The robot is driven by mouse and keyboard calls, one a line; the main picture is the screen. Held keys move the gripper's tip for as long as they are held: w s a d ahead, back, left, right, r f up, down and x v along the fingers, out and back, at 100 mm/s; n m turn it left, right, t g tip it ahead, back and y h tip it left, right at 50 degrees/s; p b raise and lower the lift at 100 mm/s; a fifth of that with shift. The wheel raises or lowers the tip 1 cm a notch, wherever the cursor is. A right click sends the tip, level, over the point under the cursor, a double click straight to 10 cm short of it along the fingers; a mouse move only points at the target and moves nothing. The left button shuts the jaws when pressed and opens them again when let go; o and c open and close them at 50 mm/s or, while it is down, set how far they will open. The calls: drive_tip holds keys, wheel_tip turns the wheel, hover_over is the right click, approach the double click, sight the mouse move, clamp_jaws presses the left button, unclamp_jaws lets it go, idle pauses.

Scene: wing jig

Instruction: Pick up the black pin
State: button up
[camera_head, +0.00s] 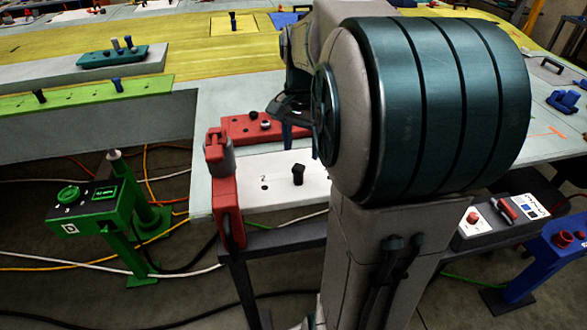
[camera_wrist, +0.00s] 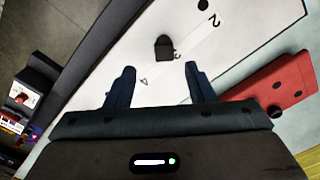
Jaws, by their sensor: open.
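A black pin (camera_head: 298,174) stands upright on a white plate (camera_head: 262,206) at the front edge of the table. In the wrist view the black pin (camera_wrist: 164,47) is just beyond the fingertips, roughly centred between them. My gripper (camera_head: 288,125) is above and behind the pin in the head view, partly hidden by my own arm. In the wrist view my gripper (camera_wrist: 159,72) is open with nothing between its fingers.
A red block (camera_head: 240,128) with holes lies behind the white plate. A red clamp (camera_head: 222,170) rises at the plate's left edge. A green stand (camera_head: 90,210) is on the floor at left, with cables around it. A grey control box (camera_head: 497,221) is at right.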

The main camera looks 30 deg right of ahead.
sight(298, 166)
wheel_tip(298, 166, down, 4)
drive_tip(key=shift+r, duration=0.2)
drive_tip(key=shift+w+a+f+p, duration=0.15)
drive_tip(key=shift+f+p, duration=0.25)
drive_tip(key=shift+f, duration=0.95)
drive_tip(key=shift+w+a+f+p, duration=0.1)
drive_tip(key=shift+f+p, duration=0.3)
drive_tip(key=shift+f, duration=0.95)
drive_tip(key=shift+c, duration=0.3)
clamp_jaws()
